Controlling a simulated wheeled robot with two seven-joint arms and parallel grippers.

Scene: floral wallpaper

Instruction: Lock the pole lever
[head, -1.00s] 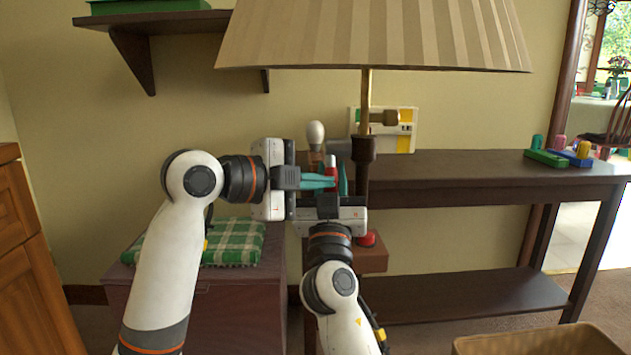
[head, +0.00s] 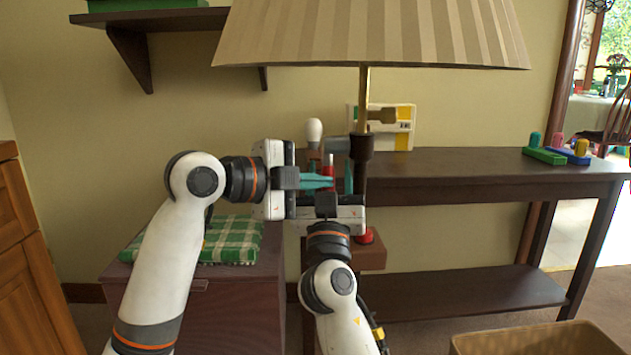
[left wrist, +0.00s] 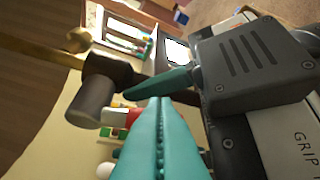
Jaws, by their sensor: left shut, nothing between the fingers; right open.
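A brass lamp pole (head: 364,95) runs down into a dark brown collar (head: 361,149), which also shows in the left wrist view (left wrist: 98,92). A short red-tipped piece (head: 328,159) stands beside the collar; whether it is the pole lever I cannot tell. In the left wrist view a red and white piece (left wrist: 127,118) sits by the collar, partly behind the teal fingers. My left gripper (head: 329,182) is shut and empty, its teal fingertips just left of the pole. My right gripper (head: 337,180) is open below the collar, its fingers partly hidden by the left one.
A wide striped lampshade (head: 370,38) hangs above both grippers. A dark table (head: 470,166) stands behind, with a white and yellow box (head: 405,136) and coloured peg toys (head: 545,156). A chest with a green checked cloth (head: 232,240) is at left. A wicker basket (head: 530,340) is front right.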

